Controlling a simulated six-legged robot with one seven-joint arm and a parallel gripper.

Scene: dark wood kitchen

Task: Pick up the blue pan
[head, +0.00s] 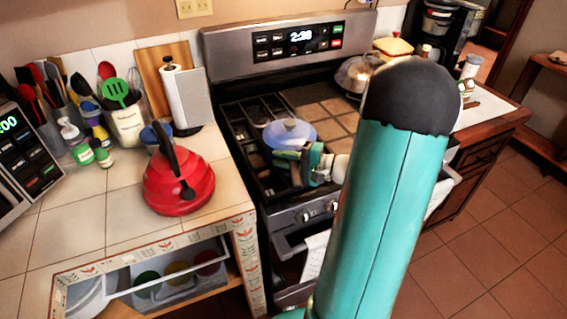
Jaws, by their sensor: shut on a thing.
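The blue pan (288,131) is over the left side of the stove top, with its round bluish rim facing up. I cannot tell whether it touches the grate. My gripper (303,158) is at the pan's near side, shut on the pan. The gripper hides the part of the pan that it grips. My teal arm with its black joint fills the right middle of the view.
The stove (263,203) has black grates. A pan with a glass lid (357,74) stands at its back right. A red kettle (178,184) is on the tiled counter (120,213) at the left. My arm hides part of the stove's right side.

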